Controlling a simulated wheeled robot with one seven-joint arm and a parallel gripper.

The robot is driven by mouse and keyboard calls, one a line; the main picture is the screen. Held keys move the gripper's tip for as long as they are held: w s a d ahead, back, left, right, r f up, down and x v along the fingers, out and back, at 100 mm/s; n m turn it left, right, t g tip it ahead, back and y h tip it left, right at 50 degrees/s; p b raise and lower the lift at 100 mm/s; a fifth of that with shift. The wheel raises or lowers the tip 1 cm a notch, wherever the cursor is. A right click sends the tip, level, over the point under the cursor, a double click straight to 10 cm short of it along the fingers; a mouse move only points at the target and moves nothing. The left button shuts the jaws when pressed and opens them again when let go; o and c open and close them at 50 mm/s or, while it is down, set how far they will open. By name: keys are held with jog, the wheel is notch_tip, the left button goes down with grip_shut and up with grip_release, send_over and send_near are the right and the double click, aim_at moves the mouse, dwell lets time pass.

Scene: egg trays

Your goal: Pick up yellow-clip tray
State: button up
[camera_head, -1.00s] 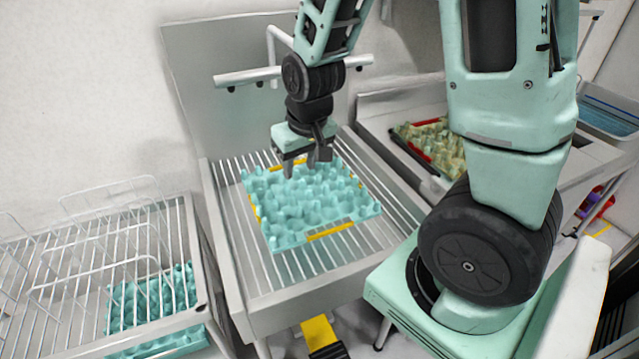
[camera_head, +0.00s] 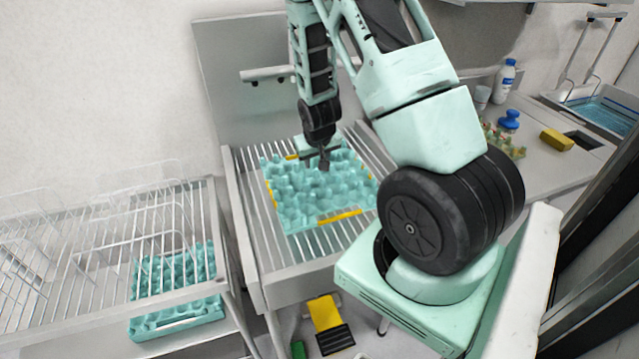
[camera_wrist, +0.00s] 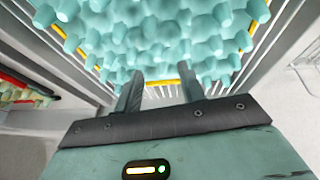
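The yellow-clip tray (camera_head: 297,226) is a teal, bumpy egg tray with yellow clips along its edges. It lies flat on the wire rack of the middle stand. My gripper (camera_head: 326,160) is low over the tray's far edge, pointing down, and my arm hides part of it in the head view. In the wrist view my gripper (camera_wrist: 160,82) has its two fingers apart, at the tray's edge. I cannot tell whether the fingers touch the tray (camera_wrist: 150,45).
Another teal tray (camera_head: 178,322) sits under the wire rack (camera_head: 95,255) at the left. A sheet-metal back panel (camera_head: 240,110) stands behind the middle stand. Blue-capped bottles (camera_head: 506,80) and a yellow block (camera_head: 556,139) are on the right counter. A red-edged tray (camera_wrist: 15,88) shows in the wrist view.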

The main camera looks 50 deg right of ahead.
aim_at(317, 171)
jog(key=shift+d+p+x, duration=0.2)
jog(key=shift+p+x, duration=1.3)
jog(key=shift+x, duration=2.15)
jog(key=shift+s+r, duration=0.1)
grip_shut()
